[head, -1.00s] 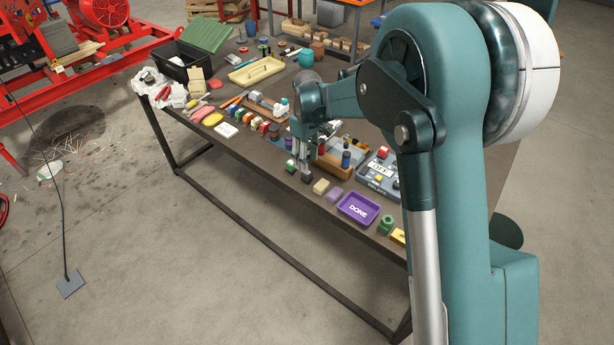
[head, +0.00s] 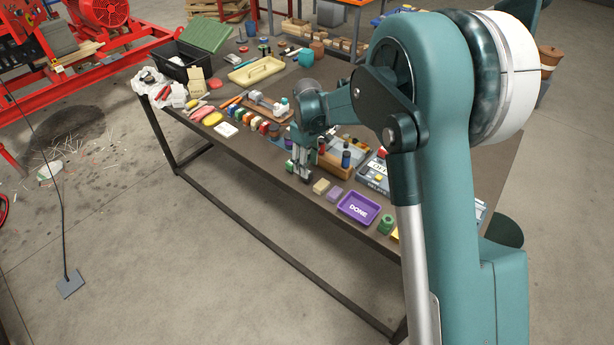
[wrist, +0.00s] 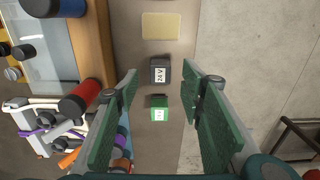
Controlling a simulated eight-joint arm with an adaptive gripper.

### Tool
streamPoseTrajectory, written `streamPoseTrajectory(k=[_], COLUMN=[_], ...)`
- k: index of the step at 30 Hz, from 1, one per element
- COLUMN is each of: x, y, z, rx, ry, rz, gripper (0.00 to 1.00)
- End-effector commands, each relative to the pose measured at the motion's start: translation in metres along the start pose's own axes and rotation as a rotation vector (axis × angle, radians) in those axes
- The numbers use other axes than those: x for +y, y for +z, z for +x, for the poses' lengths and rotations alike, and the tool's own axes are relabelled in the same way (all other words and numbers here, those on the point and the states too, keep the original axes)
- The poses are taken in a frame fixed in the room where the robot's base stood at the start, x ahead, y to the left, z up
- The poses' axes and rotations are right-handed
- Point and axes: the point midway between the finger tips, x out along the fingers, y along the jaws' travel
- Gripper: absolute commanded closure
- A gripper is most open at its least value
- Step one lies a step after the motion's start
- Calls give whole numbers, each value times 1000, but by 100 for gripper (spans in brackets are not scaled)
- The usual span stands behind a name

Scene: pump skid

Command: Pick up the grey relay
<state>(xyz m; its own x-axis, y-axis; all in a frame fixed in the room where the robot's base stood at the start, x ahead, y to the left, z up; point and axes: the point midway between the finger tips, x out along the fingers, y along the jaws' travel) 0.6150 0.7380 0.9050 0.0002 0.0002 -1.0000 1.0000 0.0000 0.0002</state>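A dark grey block with a white "24V" label, the grey relay (wrist: 160,72), sits on the table in the wrist view. A green block with a white label (wrist: 159,108) sits just below it in that picture. My gripper (wrist: 159,80) is open, its two green-padded fingers apart, one on each side of the line of blocks. The relay shows in the gap by the fingertips; I cannot tell how far below them it is. Nothing is held. In the head view my gripper (head: 303,175) points down near the table's front edge and largely hides the blocks there.
A beige block (wrist: 161,26) lies beyond the relay. A wooden-sided tray (wrist: 97,40) and a red-ended cylinder (wrist: 80,97) are close on the left, with a cable bundle below. The purple DONE tray (head: 359,208) stands to the right.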

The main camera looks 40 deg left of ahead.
Motion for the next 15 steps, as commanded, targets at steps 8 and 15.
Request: streamPoseTrajectory(k=[8,15], x=[0,0], y=[-2,-2], z=[28,48], rx=[0,0], ry=[0,0], rz=[0,0], gripper=[61,61])
